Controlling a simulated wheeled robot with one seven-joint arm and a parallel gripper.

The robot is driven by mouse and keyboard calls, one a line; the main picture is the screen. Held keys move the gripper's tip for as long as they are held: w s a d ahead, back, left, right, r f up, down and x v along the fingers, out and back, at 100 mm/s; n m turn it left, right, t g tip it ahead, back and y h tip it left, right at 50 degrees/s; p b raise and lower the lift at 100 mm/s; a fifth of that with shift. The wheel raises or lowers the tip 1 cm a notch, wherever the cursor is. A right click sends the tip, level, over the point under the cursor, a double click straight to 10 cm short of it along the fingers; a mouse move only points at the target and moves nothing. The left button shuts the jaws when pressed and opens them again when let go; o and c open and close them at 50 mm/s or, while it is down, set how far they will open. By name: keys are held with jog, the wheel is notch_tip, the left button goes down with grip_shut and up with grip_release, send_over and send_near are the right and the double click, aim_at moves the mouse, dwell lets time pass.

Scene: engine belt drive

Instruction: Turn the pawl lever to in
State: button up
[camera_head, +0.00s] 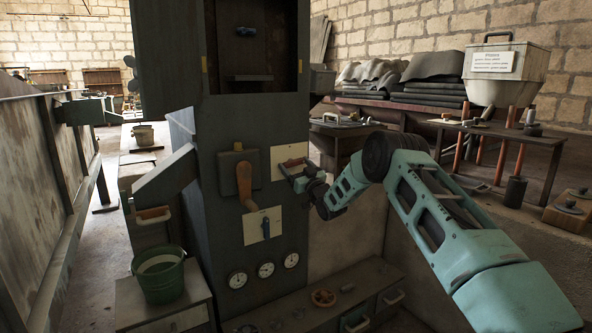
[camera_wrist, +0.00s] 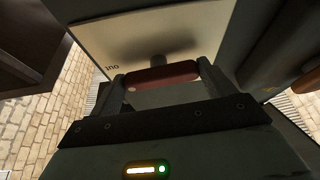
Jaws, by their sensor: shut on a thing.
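The pawl lever shows in the wrist view as a dark red handle (camera_wrist: 165,72) on a short stem, in front of a pale plate (camera_wrist: 135,30). Lettering that looks like "out", seen upside down, is on this plate near the left finger. My gripper (camera_wrist: 161,80) has one finger at each end of the handle and is shut on it. In the head view the same plate (camera_head: 289,152) is on the right of the dark machine column, and my gripper (camera_head: 294,170) reaches it from the right. The lever is partly hidden there by my gripper.
Left of the plate is a crank with an orange-brown handle (camera_head: 244,182). Below it is another pale plate with a small dark lever (camera_head: 265,228), above several gauges (camera_head: 266,270). A green bucket (camera_head: 160,278) stands at lower left. A bench with drawers (camera_head: 330,302) lies below.

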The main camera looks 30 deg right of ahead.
jog(key=n+y+b, duration=0.1)
jog(key=n+b, duration=0.1)
jog(key=n, duration=0.1)
jog(key=n+g+y+b, duration=0.1)
jog(key=n+y, duration=0.1)
jog(key=n, duration=0.2)
jog(key=n+g+y+b, duration=0.1)
jog(key=n+y+b, duration=0.1)
jog(key=n, duration=0.2)
jog(key=shift+d+b, duration=0.2)
jog(key=shift+b, duration=0.15)
jog(key=n+g, duration=0.1)
jog(key=n, duration=0.1)
jog(key=n+g+y+b, duration=0.1)
jog(key=n, duration=0.2)
jog(key=shift+r, duration=0.15)
jog(key=shift+r+n+g+b, duration=0.15)
jog(key=shift+n+g, duration=0.35)
jog(key=shift+n, duration=0.7)
jog(key=shift+n+g+b, duration=0.15)
jog(key=shift+n+g, duration=0.35)
jog(key=shift+n, duration=0.7)
jog(key=o, duration=0.9)
jog(key=shift+d, duration=0.15)
